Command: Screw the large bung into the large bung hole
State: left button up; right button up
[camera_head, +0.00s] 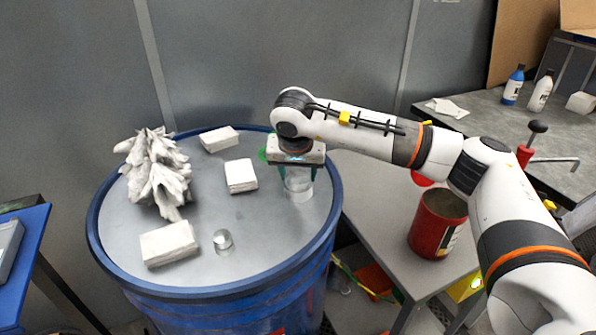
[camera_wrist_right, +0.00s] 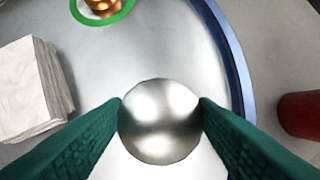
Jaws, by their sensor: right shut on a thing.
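The blue drum (camera_head: 212,290) has a grey metal top. My right gripper (camera_head: 298,178) points down over the right side of the top. Its green fingers are shut on a round, shiny silver bung, the large bung (camera_head: 298,188), at the lid's surface. In the right wrist view the bung (camera_wrist_right: 160,122) sits between the two fingertips (camera_wrist_right: 160,108), seen from above. The large bung hole is not visible; I cannot tell whether the bung is over or in it. A smaller silver cylinder (camera_head: 222,241) stands at the front of the lid. My left gripper is not in view.
White folded cloth stacks (camera_head: 241,176) and a crumpled white cloth heap (camera_head: 157,172) lie on the lid. A green ring around a copper-coloured part (camera_wrist_right: 103,8) is just behind the gripper. A red can (camera_head: 437,225) stands on the grey table to the right.

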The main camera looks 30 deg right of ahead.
jog(key=shift+m+h, duration=0.4)
jog(key=shift+m, duration=0.7)
jog(key=shift+g, duration=0.3)
jog(key=o, duration=1)
